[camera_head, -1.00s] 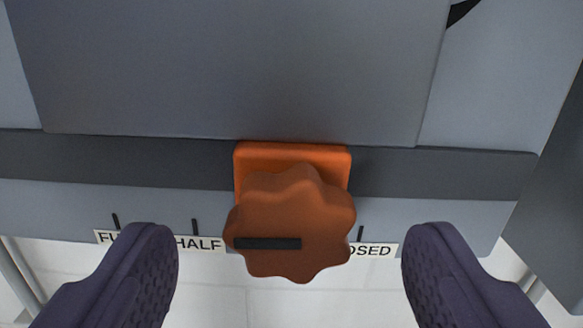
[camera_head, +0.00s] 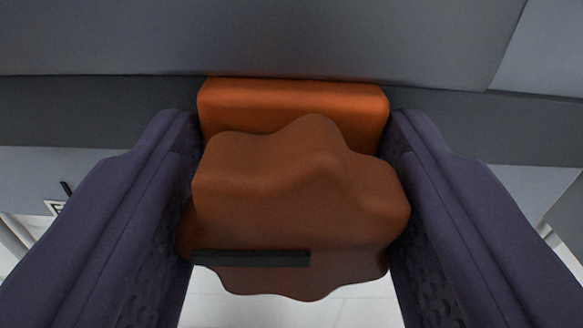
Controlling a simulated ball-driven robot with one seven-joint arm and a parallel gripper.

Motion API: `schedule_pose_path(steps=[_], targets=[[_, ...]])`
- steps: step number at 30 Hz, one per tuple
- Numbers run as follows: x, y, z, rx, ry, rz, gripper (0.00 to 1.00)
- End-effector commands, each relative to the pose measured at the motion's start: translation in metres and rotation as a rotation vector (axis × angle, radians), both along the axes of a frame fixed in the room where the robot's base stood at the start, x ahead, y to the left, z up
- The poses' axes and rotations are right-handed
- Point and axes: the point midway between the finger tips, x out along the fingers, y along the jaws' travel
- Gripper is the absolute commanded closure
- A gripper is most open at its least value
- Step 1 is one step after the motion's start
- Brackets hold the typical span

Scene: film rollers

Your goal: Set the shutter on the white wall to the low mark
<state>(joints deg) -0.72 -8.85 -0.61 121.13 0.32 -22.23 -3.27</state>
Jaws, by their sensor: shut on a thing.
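An orange-brown lobed knob (camera_head: 300,185) fills the middle of the view, with a black bar on its face near the bottom left. It stands in front of a brighter orange block (camera_head: 293,103) that sits on a dark grey horizontal strip (camera_head: 90,112). My gripper (camera_head: 292,225) is shut on the knob, one purple finger pressed on each side. Of the scale marks, one black tick with the corner of a white label (camera_head: 58,206) shows at far left. The other marks and labels are hidden behind my fingers and the knob.
A large grey panel (camera_head: 270,38) spans the top above the strip. A lighter blue-grey plate (camera_head: 60,170) lies below the strip on both sides. Pale tiled surface (camera_head: 270,312) shows below the knob.

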Motion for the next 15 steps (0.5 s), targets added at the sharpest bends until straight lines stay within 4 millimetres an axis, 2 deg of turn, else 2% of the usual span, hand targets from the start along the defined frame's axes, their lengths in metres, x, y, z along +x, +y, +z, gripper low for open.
schedule_pose_path(steps=[14,15], targets=[[-0.0001,0.0054,0.0002,-0.005,-0.001,0.000,1.00],[-0.0001,0.0054,0.0002,-0.005,-0.001,0.000,0.36]])
